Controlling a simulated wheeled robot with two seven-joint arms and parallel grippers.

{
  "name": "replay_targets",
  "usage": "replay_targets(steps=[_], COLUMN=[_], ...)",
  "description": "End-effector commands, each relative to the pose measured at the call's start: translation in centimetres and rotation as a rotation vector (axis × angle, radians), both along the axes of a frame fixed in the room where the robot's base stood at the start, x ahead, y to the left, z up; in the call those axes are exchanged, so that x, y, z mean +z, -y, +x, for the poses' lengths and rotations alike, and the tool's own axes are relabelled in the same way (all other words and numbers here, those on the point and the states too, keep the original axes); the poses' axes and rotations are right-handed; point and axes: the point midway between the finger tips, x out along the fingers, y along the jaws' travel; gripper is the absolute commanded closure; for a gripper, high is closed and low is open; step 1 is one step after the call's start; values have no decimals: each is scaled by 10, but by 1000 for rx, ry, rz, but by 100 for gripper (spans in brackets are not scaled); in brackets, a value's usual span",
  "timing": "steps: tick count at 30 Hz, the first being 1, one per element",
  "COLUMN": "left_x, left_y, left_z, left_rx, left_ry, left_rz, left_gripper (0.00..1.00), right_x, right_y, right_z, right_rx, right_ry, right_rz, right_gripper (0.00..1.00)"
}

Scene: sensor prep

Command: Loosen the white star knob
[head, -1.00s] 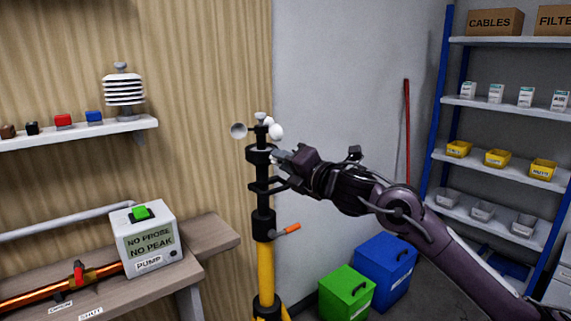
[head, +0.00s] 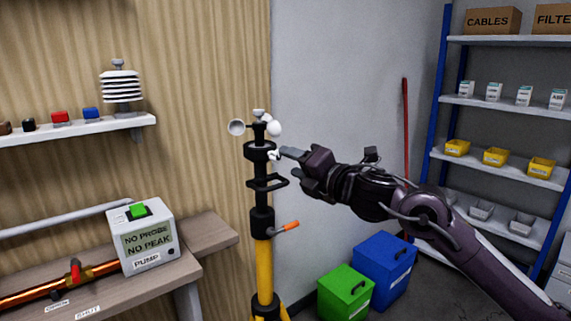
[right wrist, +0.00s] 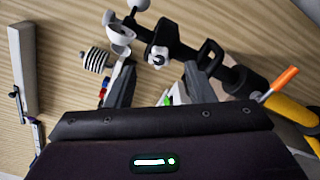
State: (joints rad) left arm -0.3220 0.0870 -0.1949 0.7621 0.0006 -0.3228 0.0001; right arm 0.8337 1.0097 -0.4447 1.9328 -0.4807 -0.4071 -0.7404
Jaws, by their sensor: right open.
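The white star knob (head: 274,155) sits on the right side of the black collar (head: 258,151) near the top of the mast. In the right wrist view the knob (right wrist: 158,57) faces the camera, between and just beyond my fingertips. My right gripper (head: 290,163) is open and empty, a short gap to the right of the knob. Its two fingers also show in the right wrist view (right wrist: 160,78), one on each side of the knob and not touching it. My left gripper is out of view.
White wind cups (head: 237,127) top the mast, above the collar. A black bracket loop (head: 268,182) and an orange-tipped lever (head: 290,226) stick out below. The bench with the pump box (head: 141,238) is at left. Green (head: 346,293) and blue (head: 384,270) bins stand at lower right.

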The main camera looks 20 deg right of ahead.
Motion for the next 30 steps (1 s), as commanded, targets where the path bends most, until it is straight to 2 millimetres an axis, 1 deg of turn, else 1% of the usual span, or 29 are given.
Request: replay_targets(steps=[1, 3, 6, 9, 24, 26, 28, 29, 30], left_x=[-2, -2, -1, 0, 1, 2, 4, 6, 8], left_y=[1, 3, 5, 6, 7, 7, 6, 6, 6], left_z=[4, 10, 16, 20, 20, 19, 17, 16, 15], left_rx=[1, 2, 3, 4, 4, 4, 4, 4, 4], left_ry=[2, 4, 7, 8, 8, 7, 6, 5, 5], left_rz=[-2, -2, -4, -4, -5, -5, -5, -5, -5], left_gripper=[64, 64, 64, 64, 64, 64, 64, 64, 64], right_x=[-4, -4, -3, -2, -2, -8, -23, -34, -52], right_y=[4, 7, 11, 12, 13, 16, 24, 29, 37], right_z=[-9, -19, -28, -34, -34, -28, -15, -7, 5], right_rx=[-1, -2, -1, 0, 0, -5, -21, -31, -48], right_ry=[0, -1, -2, -1, -5, -22, -66, -93, -136], right_rz=[-6, -6, -4, -4, 4, 30, 97, 140, 203], right_gripper=[51, 51, 51, 51, 51, 51, 51, 51, 51])
